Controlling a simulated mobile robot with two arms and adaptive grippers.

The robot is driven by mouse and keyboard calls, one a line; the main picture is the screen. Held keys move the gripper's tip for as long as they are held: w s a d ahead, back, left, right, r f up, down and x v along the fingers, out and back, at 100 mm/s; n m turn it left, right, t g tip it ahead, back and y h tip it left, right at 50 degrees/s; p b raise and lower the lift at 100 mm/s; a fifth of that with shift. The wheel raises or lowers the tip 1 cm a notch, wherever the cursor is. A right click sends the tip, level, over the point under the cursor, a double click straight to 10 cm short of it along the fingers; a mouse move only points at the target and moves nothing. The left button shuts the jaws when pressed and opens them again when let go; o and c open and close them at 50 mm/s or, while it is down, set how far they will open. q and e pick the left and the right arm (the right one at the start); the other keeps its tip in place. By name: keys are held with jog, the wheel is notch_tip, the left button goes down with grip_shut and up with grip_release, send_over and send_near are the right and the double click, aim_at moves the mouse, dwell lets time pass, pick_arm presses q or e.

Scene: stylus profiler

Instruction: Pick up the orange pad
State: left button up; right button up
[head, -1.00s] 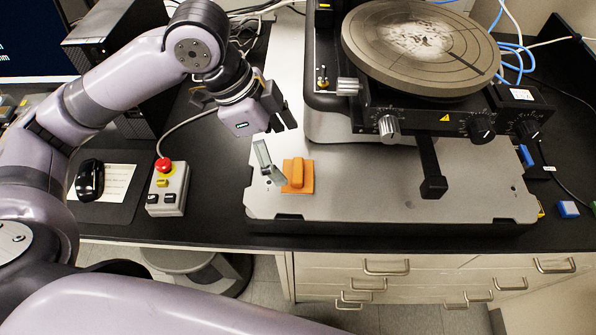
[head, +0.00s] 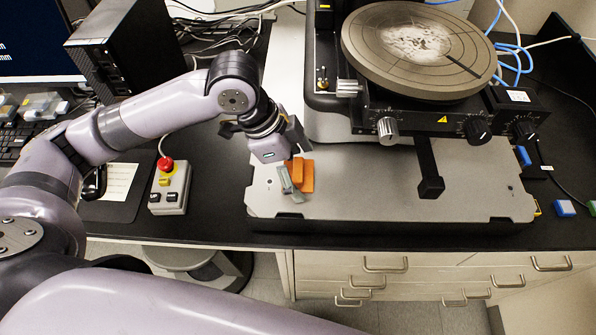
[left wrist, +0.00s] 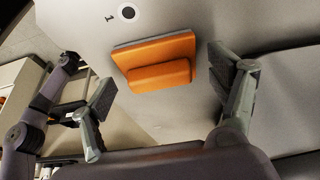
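The orange pad (head: 306,174), a flat square with a raised grip bar, lies on the front left of the light grey base plate (head: 370,185). My left gripper (head: 290,178) is low over the pad in the head view, and one finger covers part of its left side. In the left wrist view, the left gripper (left wrist: 165,88) is open, with one finger on each side of the pad (left wrist: 155,62). Both fingers look apart from the pad, and nothing is held. My right gripper is not in view.
A profiler with a round stage (head: 418,50) stands on the plate behind and right of the pad. A dark arm (head: 430,170) projects forward from it. A control box with a red button (head: 170,185) is left of the plate. A blue block (head: 564,208) is far right.

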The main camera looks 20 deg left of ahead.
aim_at(298, 169)
pick_arm(q)
jog(key=c, duration=1)
jog(key=shift+c, duration=0.2)
notch_tip(298, 169, up, 20)
jog(key=o, duration=0.6)
jog(key=c, duration=0.5)
